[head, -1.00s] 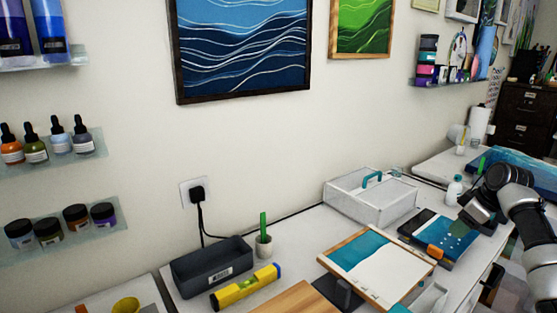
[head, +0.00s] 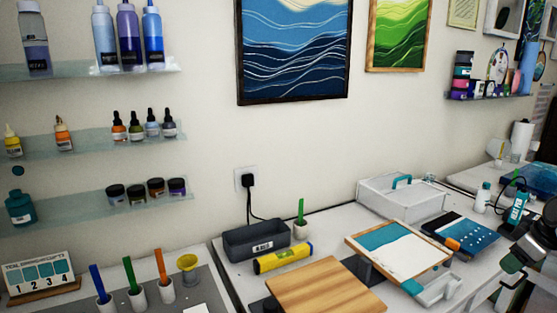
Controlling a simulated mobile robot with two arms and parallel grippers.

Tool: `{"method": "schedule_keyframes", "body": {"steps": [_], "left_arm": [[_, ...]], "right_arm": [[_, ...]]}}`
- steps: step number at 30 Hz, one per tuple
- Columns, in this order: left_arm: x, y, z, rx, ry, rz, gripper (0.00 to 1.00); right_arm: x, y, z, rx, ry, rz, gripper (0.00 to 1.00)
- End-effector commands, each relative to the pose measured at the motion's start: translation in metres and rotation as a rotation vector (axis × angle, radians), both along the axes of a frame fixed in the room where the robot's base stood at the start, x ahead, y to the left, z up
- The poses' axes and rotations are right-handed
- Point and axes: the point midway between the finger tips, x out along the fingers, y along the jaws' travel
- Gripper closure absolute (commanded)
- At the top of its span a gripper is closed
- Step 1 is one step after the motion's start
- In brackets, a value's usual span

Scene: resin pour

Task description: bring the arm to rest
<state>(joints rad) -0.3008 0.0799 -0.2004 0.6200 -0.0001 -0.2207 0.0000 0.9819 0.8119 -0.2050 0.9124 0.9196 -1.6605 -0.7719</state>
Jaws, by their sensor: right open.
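My right arm comes in at the right edge of the head view, over the front right of the white worktable (head: 335,225). Its dark gripper (head: 512,272) hangs low there, open, with nothing seen between its fingers. It is right of the small clear tray (head: 437,290) and in front of the blue panel (head: 468,236). Part of the arm is cut off by the picture edge. My left gripper is not in view.
A wood-framed panel (head: 405,256) with teal and white lies tilted mid-table. A wooden board (head: 318,292), yellow level (head: 283,258), dark bin (head: 255,240) and clear-sided box (head: 400,198) stand around it. Teal (head: 517,208) and white (head: 483,197) bottles stand behind the gripper.

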Motion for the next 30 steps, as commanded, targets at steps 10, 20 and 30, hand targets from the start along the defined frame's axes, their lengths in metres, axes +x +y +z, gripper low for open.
{"method": "schedule_keyframes", "body": {"steps": [10, 20, 30], "left_arm": [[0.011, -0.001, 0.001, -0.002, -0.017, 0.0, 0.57], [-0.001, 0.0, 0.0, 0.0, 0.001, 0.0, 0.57], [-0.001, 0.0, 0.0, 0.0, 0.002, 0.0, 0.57]], "right_arm": [[0.006, 0.015, -0.085, -0.036, 0.055, -0.08, 0.57], [-0.023, 0.05, -0.245, -0.115, 0.138, -0.194, 0.57], [-0.155, 0.125, -0.457, -0.213, 0.21, -0.274, 0.57]]}}
